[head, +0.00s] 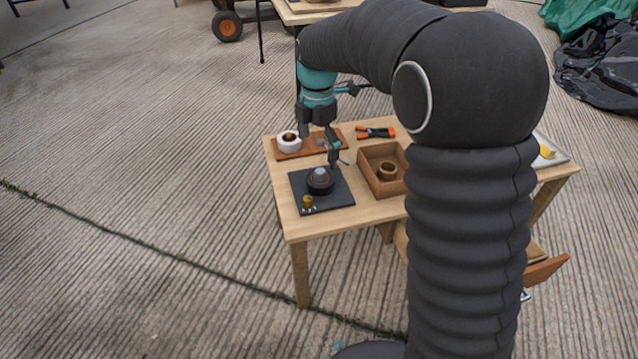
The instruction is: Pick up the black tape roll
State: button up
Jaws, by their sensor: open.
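The black tape roll (320,187) lies flat on a dark square mat (338,201) at the left front of the wooden table. A grey rounded object (320,174) shows in its middle; I cannot tell whether it sits inside the roll or on it. My gripper (319,147) is open and empty, pointing down above the table. In the picture it is just above and behind the black roll, apart from it. Its exact height is hard to tell.
A white roll (289,142) sits on a brown board (290,155) behind the mat. A small brass-coloured object (308,202) stands on the mat's front left. A wooden box (372,182) holding a brown roll (387,171) is to the right. Orange-handled pliers (376,132) lie behind it.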

aim_at(320, 171)
notch_tip(320, 171, down, 5)
jog(key=shift+f+b, duration=0.1)
jog(key=shift+b, duration=0.2)
jog(key=shift+d+f+b, duration=0.15)
jog(key=shift+f+b, duration=0.1)
jog(key=shift+f, duration=1.05)
jog(key=shift+d+f+b, duration=0.1)
jog(key=shift+f+b, duration=0.15)
jog(key=shift+f, duration=1)
jog(key=c, duration=1.3)
